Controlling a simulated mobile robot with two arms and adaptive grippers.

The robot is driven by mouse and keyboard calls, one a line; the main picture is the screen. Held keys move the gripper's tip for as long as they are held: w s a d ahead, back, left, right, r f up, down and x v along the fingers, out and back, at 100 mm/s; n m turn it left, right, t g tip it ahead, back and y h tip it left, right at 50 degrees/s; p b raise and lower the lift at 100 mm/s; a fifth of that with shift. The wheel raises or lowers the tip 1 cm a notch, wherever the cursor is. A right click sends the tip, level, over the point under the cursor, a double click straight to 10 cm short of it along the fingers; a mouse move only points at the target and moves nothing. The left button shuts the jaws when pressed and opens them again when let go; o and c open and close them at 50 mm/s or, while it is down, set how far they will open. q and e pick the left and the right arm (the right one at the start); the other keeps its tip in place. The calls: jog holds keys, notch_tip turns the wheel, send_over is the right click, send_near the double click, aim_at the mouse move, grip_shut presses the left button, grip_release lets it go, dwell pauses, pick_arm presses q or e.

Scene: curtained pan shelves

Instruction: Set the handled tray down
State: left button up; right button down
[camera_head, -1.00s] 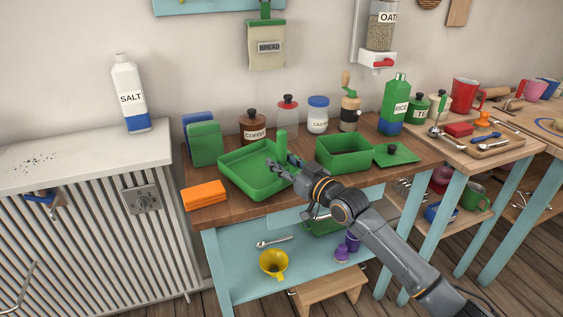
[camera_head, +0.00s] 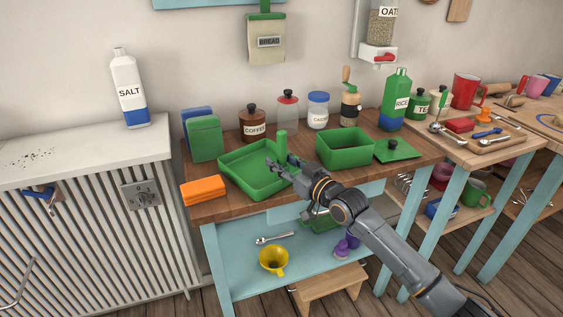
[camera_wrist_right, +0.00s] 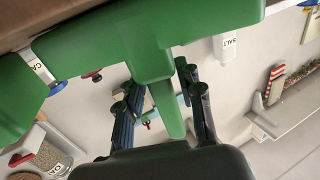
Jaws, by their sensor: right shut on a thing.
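The handled tray (camera_head: 243,184) is green, square and shallow, with an upright handle (camera_head: 281,142) at its right side. It looks level on the wooden worktop in the head view; whether a small gap lies under it cannot be told. My right gripper (camera_head: 283,166) is at the handle side of the tray, shut on the handle. In the right wrist view the fingers (camera_wrist_right: 162,95) lie on both sides of the green handle (camera_wrist_right: 168,108), with the tray wall (camera_wrist_right: 95,48) beyond them. My left gripper is not in view.
An orange block (camera_head: 203,190) is close to the tray's left corner. A green box (camera_head: 344,150) and flat green lid (camera_head: 397,150) are to the right. Behind stand green and blue upright blocks (camera_head: 205,138), a coffee jar (camera_head: 254,125) and other containers. A bare wooden strip (camera_head: 235,208) runs in front.

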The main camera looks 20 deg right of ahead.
jog(key=shift+f, duration=0.1)
jog(key=c, duration=0.8)
grip_release()
jog(key=shift+s+f, duration=0.1)
jog(key=v, duration=1.1)
jog(key=shift+s+d, duration=0.2)
jog(key=shift+s, duration=0.15)
grip_shut()
